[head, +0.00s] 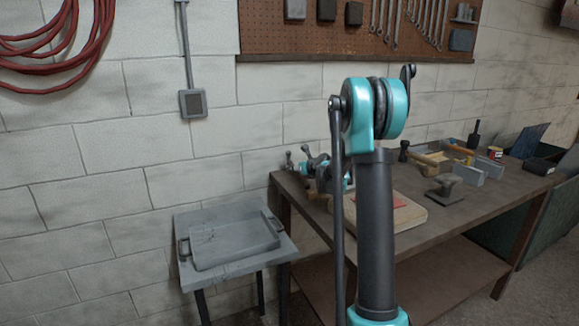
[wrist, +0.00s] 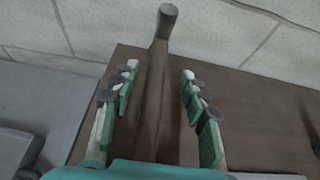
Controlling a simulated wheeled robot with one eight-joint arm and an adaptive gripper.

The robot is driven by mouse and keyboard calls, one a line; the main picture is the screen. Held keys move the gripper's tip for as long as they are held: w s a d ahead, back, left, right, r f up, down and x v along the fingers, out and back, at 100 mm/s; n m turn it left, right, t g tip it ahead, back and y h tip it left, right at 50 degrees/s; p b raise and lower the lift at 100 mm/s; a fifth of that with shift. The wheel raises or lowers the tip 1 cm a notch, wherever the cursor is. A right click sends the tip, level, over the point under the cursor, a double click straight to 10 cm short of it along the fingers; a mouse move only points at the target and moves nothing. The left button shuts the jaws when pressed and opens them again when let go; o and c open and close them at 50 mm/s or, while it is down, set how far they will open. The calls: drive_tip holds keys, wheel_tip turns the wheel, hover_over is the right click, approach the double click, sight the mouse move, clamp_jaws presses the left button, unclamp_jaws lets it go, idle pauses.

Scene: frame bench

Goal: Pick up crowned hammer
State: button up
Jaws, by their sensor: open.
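A hammer-like tool with a brown wooden handle (wrist: 152,95) and a grey knob-like end (wrist: 168,14) shows in the wrist view, over the dark bench top. I cannot tell for sure that it is the crowned hammer. My gripper (wrist: 160,78) is open, with its green-padded fingers on either side of the handle and a gap on both sides. The lower handle is hidden by the gripper's teal body. In the head view my gripper (head: 318,168) is at the bench's left end, partly hidden by my arm. Another hammer (head: 425,160) with a wooden handle lies farther right.
The brown bench (head: 455,215) also holds a board with a red patch (head: 398,202), a small grey anvil-like block (head: 443,190) and several tools. A grey side table with a tray (head: 235,248) stands left. The block wall (head: 110,185) is close behind.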

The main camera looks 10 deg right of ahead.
drive_tip(key=x, duration=0.4)
drive_tip(key=shift+a+f, duration=0.15)
drive_tip(key=shift+a, duration=0.05)
clamp_jaws()
